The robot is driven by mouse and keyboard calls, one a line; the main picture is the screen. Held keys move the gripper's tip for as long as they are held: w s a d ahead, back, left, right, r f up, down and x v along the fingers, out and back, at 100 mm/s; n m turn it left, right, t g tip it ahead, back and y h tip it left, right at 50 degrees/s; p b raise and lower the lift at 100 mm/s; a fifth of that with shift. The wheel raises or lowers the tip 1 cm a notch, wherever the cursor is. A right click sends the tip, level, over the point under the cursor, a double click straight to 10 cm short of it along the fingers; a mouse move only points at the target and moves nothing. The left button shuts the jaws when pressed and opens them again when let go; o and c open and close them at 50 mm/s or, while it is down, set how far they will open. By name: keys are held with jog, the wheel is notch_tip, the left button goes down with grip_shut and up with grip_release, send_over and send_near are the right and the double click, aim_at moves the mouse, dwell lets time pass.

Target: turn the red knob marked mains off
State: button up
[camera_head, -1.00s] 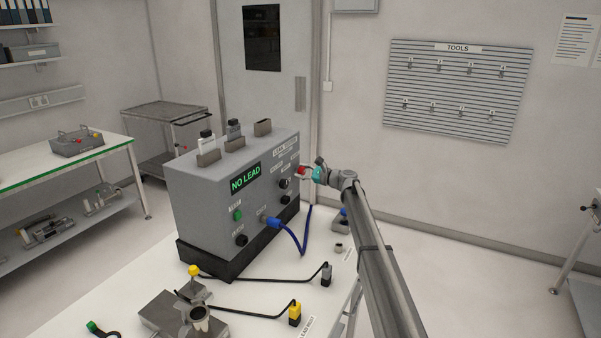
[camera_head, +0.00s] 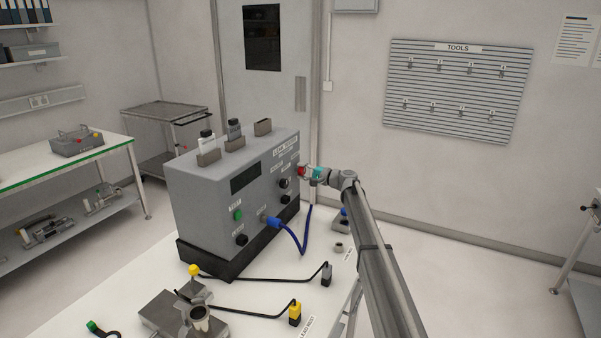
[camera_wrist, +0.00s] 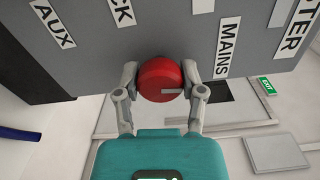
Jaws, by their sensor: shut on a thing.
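The red knob (camera_wrist: 160,80) sits on the grey panel of the control box, near the MAINS label (camera_wrist: 229,48) in the wrist view. In the head view the red knob (camera_head: 301,171) is at the right end of the grey box (camera_head: 208,205). My gripper (camera_wrist: 160,84) is shut on the knob, one finger on each side of it. In the head view my gripper (camera_head: 307,173) reaches the panel from the right. The box's display (camera_head: 245,177) is dark. A light mark shows on the knob's face.
A blue lead (camera_head: 301,240) is plugged into the box front. A tool board (camera_head: 458,88) hangs on the wall behind my arm.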

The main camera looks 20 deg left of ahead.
jog(key=shift+d+n, duration=0.15)
jog(key=shift+n, duration=0.45)
jog(key=o, duration=1.1)
jog(key=shift+c, duration=0.2)
jog(key=shift+o, duration=0.5)
jog(key=d, duration=1.2)
jog(key=shift+s, duration=0.45)
